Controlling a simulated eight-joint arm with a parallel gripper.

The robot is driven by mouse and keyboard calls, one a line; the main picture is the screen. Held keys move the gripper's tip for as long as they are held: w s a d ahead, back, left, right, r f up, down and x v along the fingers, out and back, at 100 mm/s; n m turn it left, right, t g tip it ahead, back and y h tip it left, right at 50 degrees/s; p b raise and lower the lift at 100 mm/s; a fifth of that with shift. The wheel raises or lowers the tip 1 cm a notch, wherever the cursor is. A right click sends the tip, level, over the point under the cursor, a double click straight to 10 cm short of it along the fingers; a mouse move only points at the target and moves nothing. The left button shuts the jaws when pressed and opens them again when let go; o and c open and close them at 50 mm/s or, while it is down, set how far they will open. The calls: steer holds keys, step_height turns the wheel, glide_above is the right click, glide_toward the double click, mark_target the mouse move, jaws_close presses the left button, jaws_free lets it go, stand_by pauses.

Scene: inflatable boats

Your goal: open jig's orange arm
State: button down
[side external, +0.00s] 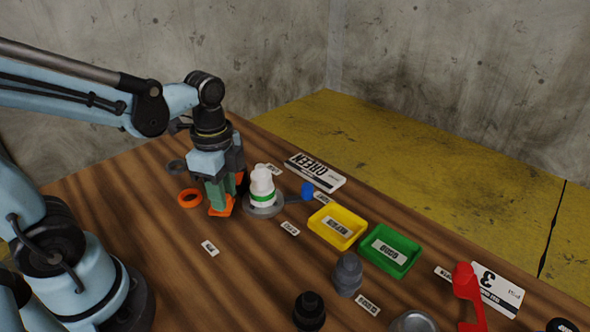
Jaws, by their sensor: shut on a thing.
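My gripper (221,197) points down at the table's left part, with its green fingers close around an orange piece. That piece, which looks like the jig's orange arm (222,211), shows at and below the fingertips. The jig (265,210) has a grey round base just right of my gripper. A white stepped part with a green band (262,186) stands upright on it. The join between the orange arm and the jig is hard to make out.
An orange ring (181,201) lies just left of my gripper, with a dark ring (177,167) behind. A blue piece (307,190), yellow tray (313,218), green tray (367,251), grey fitting (347,275), black fitting (309,312) and red tool (466,285) stand rightward. The front-left table is mostly clear.

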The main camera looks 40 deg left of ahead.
steer(key=shift+s+a+m, duration=0.75)
steer(key=shift+a+m, duration=0.3)
steer(key=shift+m, duration=0.05)
steer(key=shift+a, duration=0.15)
steer(key=c, duration=1.1)
jaws_free()
steer(key=shift+r, duration=6.05)
steer(key=w+d+f+n+t, duration=0.1)
steer(key=f+n+t, duration=0.1)
steer(key=n, duration=0.3)
steer(key=w+d+f+n+t, duration=0.1)
steer(key=w+f+n+t, duration=0.1)
steer(key=n, duration=0.2)
steer(key=w+d+f+n+t, duration=0.1)
steer(key=f+n+t, duration=0.2)
steer(key=n, duration=0.2)
steer(key=shift+w+d+f+n, duration=0.1)
steer(key=shift+w+d+n, duration=0.05)
steer(key=shift+n, duration=0.15)
